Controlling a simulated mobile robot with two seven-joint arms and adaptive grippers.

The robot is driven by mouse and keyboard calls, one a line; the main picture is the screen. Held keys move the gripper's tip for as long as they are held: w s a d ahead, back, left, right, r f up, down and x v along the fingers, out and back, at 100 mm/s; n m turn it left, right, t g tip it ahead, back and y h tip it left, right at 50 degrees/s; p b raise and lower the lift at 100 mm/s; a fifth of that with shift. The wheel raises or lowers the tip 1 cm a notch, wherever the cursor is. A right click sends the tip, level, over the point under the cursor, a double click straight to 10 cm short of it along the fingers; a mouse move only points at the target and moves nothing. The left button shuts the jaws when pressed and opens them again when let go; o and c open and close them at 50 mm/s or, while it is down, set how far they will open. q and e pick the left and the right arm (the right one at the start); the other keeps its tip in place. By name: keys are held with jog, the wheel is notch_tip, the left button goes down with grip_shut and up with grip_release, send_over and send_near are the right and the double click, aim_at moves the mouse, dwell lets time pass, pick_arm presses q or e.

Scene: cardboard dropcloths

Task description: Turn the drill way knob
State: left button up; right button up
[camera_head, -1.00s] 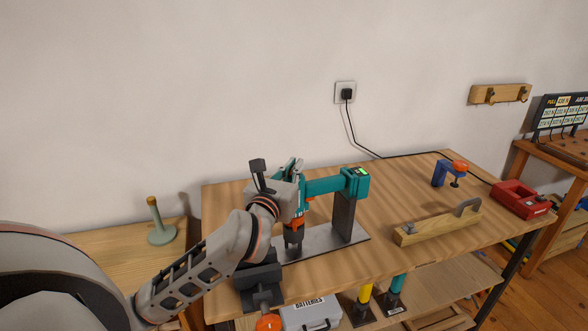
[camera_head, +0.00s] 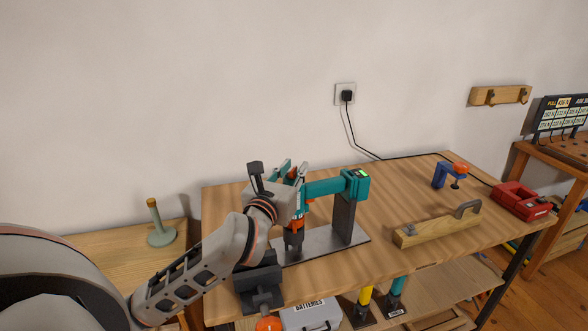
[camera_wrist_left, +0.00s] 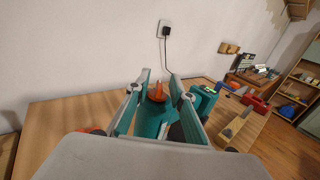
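The teal drill (camera_head: 318,188) stands on a grey metal base plate (camera_head: 320,240) on the wooden table, with its chuck pointing down. An orange knob (camera_wrist_left: 157,93) sits on top of the drill head, which also shows as a teal body in the left wrist view (camera_wrist_left: 152,120). My left gripper (camera_head: 294,170) is at the drill head, its hand partly hiding it. In the left wrist view its two fingers (camera_wrist_left: 159,82) stand apart, one on each side of the knob. I cannot tell whether they touch it. My right gripper is in neither view.
A wooden block with a grey handle (camera_head: 438,230), a blue clamp (camera_head: 440,175) and a red case (camera_head: 521,200) are on the table's right side. A black vise (camera_head: 260,285) is at the front edge. A cable runs from the wall socket (camera_head: 345,94).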

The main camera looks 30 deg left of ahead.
aim_at(292, 172)
pick_arm(q)
jog(key=v, duration=0.7)
dwell(0.5)
